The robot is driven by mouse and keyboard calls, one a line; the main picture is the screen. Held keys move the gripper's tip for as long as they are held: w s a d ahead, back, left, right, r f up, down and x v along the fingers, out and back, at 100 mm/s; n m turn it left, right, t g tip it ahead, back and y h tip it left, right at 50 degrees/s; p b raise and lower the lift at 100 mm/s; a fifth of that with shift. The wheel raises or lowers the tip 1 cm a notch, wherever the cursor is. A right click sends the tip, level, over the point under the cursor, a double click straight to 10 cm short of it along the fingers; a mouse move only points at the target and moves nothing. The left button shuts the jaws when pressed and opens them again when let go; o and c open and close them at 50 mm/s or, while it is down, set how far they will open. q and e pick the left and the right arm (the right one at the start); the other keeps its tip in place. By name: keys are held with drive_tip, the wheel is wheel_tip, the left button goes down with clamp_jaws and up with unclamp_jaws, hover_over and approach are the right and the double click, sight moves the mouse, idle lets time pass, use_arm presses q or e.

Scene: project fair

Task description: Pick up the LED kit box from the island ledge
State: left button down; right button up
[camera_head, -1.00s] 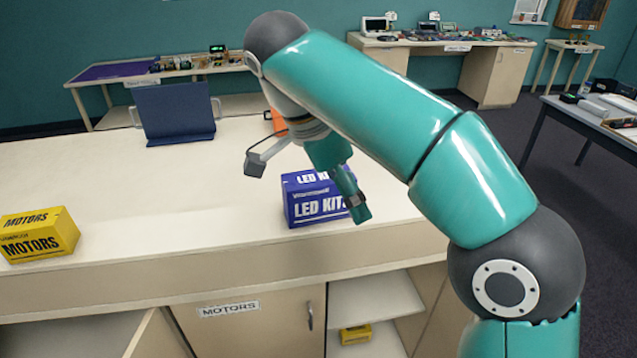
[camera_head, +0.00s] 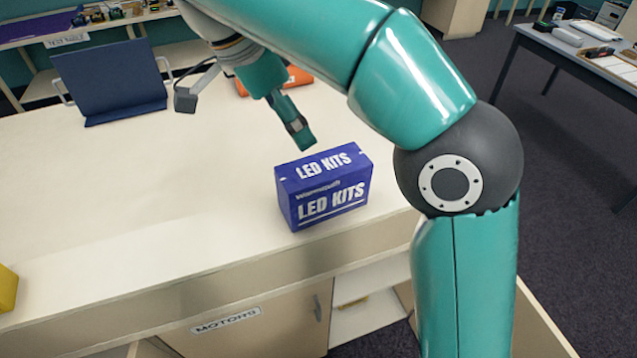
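The LED kit box (camera_head: 325,187) is a blue carton with white "LED KITS" lettering. It stands upright on the pale island ledge (camera_head: 150,200), near the front edge. My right gripper (camera_head: 296,128) hangs from the teal arm that comes in from the right. Its visible finger points down, just above or behind the box's back edge in the picture, and does not appear to hold it. The other finger is not clearly seen, so its opening cannot be told. My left gripper is not in view.
A dark blue panel (camera_head: 110,82) stands on the ledge at the back left. An orange item (camera_head: 290,78) lies behind my gripper. A yellow box (camera_head: 7,288) is cut off at the left edge. The ledge left of the LED box is clear.

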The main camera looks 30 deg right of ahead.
sight(323, 165)
drive_tip(key=x, duration=0.3)
drive_tip(key=b+x, duration=0.1)
drive_tip(key=x, duration=0.2)
drive_tip(key=b+x, duration=0.1)
drive_tip(key=x, duration=0.2)
drive_tip(key=shift+s+d+f, duration=0.2)
drive_tip(key=shift+d, duration=0.2)
drive_tip(key=shift+w+x, duration=0.2)
drive_tip(key=shift+x, duration=2.6)
drive_tip(key=shift+d+f, duration=0.15)
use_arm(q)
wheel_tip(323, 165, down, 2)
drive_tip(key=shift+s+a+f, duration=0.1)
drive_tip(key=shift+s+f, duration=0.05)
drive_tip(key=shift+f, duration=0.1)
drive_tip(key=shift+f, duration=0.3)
use_arm(e)
drive_tip(key=shift+f, duration=0.25)
drive_tip(key=c, duration=1.3)
drive_tip(key=shift+c, duration=0.8)
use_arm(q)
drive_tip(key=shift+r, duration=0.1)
use_arm(e)
drive_tip(key=shift+r, duration=0.1)
